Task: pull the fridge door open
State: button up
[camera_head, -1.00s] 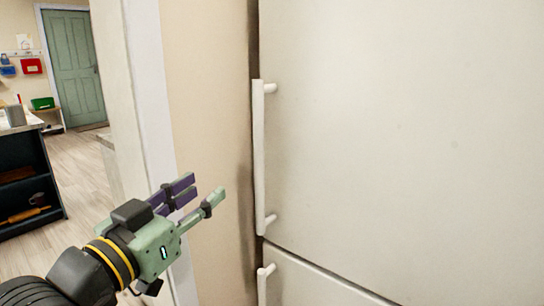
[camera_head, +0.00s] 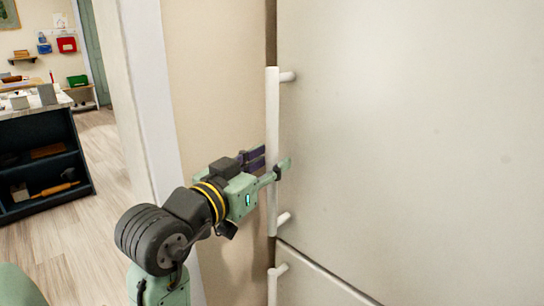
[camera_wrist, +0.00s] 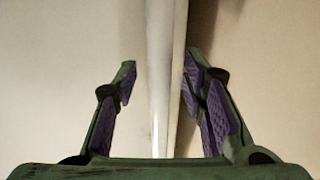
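The fridge door (camera_head: 400,130) is white and stands shut, filling the right side of the head view. Its long white vertical handle (camera_head: 272,110) is on the door's left edge. My gripper (camera_head: 268,166) is at the lower half of this handle, with its fingers on either side of the bar. In the wrist view the handle (camera_wrist: 161,80) runs upright between the two fingers of my gripper (camera_wrist: 158,85). The fingers are open, with a visible gap on each side of the bar.
A lower fridge door (camera_head: 310,285) with its own handle (camera_head: 273,285) is below. A beige wall (camera_head: 215,80) and a white post (camera_head: 150,90) stand close on the left. A dark shelf unit (camera_head: 45,160) is farther left, with open wooden floor (camera_head: 105,180) beside it.

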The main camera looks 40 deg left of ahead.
jog(key=shift+w+a, duration=0.1)
jog(key=shift+w, duration=0.7)
jog(key=shift+c, duration=0.4)
grip_shut()
